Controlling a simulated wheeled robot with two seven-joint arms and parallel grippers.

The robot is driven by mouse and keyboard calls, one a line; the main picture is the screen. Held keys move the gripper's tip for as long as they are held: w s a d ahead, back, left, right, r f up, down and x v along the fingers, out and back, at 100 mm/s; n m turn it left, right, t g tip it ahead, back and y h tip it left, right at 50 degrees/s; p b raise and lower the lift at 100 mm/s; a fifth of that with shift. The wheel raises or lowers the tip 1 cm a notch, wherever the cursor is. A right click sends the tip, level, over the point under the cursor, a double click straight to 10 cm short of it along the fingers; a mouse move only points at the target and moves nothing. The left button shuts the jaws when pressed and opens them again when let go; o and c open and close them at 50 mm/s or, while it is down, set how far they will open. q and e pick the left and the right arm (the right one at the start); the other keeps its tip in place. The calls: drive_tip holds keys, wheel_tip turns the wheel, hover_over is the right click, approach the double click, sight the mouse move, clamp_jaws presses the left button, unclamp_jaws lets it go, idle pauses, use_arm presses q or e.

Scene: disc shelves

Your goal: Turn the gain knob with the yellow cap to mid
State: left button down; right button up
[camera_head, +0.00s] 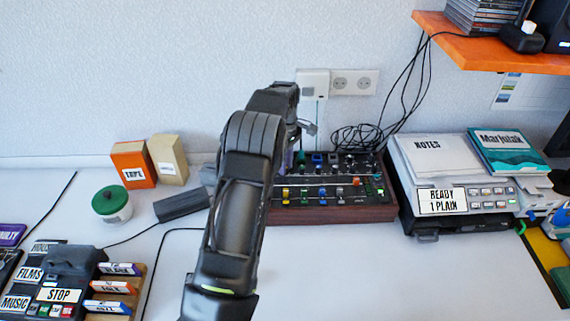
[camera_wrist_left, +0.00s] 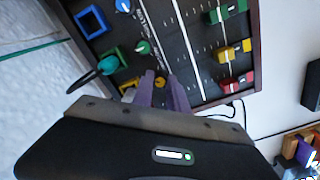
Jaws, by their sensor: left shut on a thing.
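The mixer (camera_head: 330,213), a dark panel in a wooden case with coloured knobs and faders, stands against the back wall. It fills the upper middle of the left wrist view (camera_wrist_left: 215,98). My left gripper (camera_wrist_left: 163,80) has its purple fingers down at the panel, shut on a small yellow-orange knob (camera_wrist_left: 160,81). The fingers hide part of this knob, so its pointer cannot be read. In the head view my left arm covers the mixer's left end, and only a bit of the purple fingers (camera_head: 288,158) shows. My right gripper is not in view.
A green knob (camera_wrist_left: 143,47) sits close beside the fingers. A notes-topped machine (camera_head: 440,184) stands right of the mixer. A green-lidded jar (camera_head: 111,204) and a dark box (camera_head: 181,204) stand left of my arm. The table in front of the mixer is clear.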

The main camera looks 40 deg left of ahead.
use_arm(q)
drive_tip(key=n, duration=0.7)
drive_tip(key=shift+r+p, duration=0.1)
drive_tip(key=shift+p, duration=0.25)
drive_tip(key=c, duration=1.3)
unclamp_jaws()
